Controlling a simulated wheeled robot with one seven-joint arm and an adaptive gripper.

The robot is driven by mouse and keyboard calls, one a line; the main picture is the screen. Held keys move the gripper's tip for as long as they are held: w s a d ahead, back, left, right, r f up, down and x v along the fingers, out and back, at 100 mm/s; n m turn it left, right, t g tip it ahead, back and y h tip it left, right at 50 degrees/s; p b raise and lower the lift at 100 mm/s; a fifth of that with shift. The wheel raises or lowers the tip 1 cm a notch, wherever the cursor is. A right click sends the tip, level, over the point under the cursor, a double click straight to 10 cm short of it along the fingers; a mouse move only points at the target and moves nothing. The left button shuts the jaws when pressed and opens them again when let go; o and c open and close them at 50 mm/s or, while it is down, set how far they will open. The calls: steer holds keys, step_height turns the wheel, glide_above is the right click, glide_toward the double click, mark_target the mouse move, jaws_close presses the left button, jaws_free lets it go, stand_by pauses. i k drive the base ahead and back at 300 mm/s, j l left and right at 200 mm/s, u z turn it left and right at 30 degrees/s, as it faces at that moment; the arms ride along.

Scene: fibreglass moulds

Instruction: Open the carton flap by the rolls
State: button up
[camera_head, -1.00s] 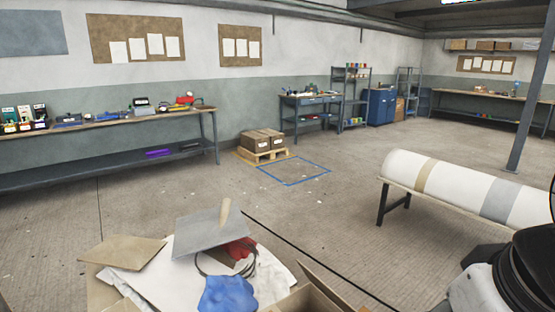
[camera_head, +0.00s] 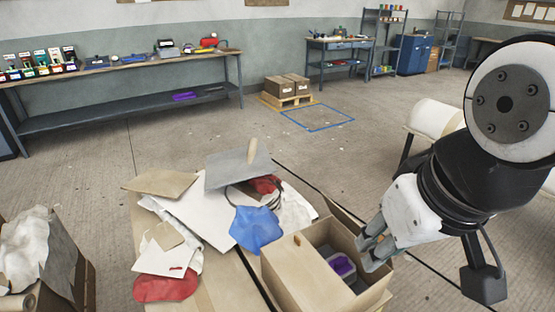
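An open cardboard carton (camera_head: 288,266) stands at the bottom centre, with a purple item (camera_head: 342,266) inside. A raised cardboard flap (camera_head: 346,217) shows at its far side, partly hidden by my gripper. My gripper (camera_head: 371,252) is at the carton's right rim, its grey fingers pointing down and left. I cannot tell whether the fingers touch the carton or have anything between them.
Beside the carton is a cluttered pile with a grey board (camera_head: 238,170), a blue cloth (camera_head: 255,228) and a red piece (camera_head: 166,287). A box with crumpled white material (camera_head: 25,247) stands at lower left. The floor beyond is open, up to a pallet with boxes (camera_head: 287,101).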

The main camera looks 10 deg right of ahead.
mark_target(314, 286)
steer(key=l+u, duration=0.3)
steer(key=l, duration=0.4)
steer(key=k+l+u, duration=0.1)
steer(key=l+u, duration=0.2)
steer(key=l, duration=0.85)
steer(key=k+l, duration=0.15)
steer(key=l, duration=0.3)
steer(key=i+u, duration=0.05)
